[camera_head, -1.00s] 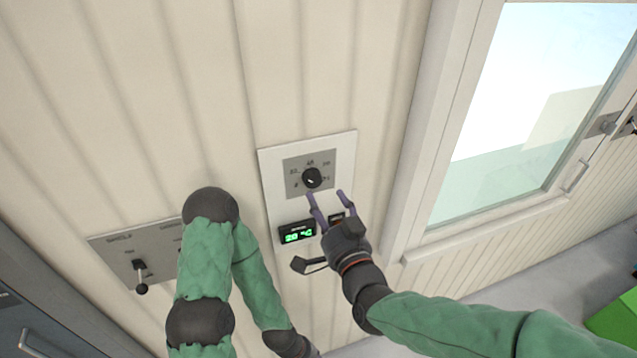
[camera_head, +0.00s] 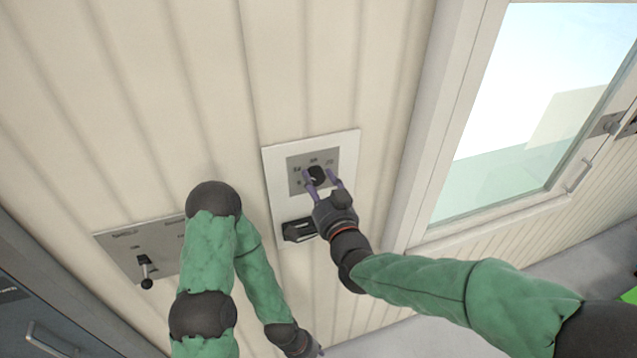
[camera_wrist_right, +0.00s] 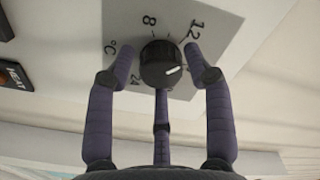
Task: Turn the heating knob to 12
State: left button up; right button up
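The heating knob (camera_head: 317,174) is a round black dial on a grey plate on the wall panel (camera_head: 350,150). In the right wrist view the knob (camera_wrist_right: 158,60) has a white pointer aimed right and slightly down. The numeral 12 is at its upper right, 8 above it and 24 at its lower left. My right gripper (camera_head: 320,178) is open, with one finger on each side of the knob; it also shows in the right wrist view (camera_wrist_right: 160,58). Narrow gaps seem to remain between fingertips and knob.
A second grey panel (camera_head: 120,245) with a small lever (camera_head: 146,270) is on the wall at left. A dark part covers the temperature display area. A window frame (camera_head: 420,150) stands at right. In the wrist view a HEAT label (camera_wrist_right: 14,75) shows at left.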

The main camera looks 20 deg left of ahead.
jog(key=c, duration=0.6)
jog(key=shift+f+n+b, duration=0.25)
jog(key=shift+n+b, duration=0.25)
jog(key=shift+b, duration=0.4)
jog(key=shift+c, duration=0.2)
jog(key=shift+n+b, duration=0.6)
jog(key=shift+n, duration=0.1)
jog(key=o, duration=1.1)
jog(key=shift+r, duration=0.15)
jog(key=shift+o, duration=0.2)
jog(key=shift+s, duration=0.1)
jog(key=v, duration=1.2)
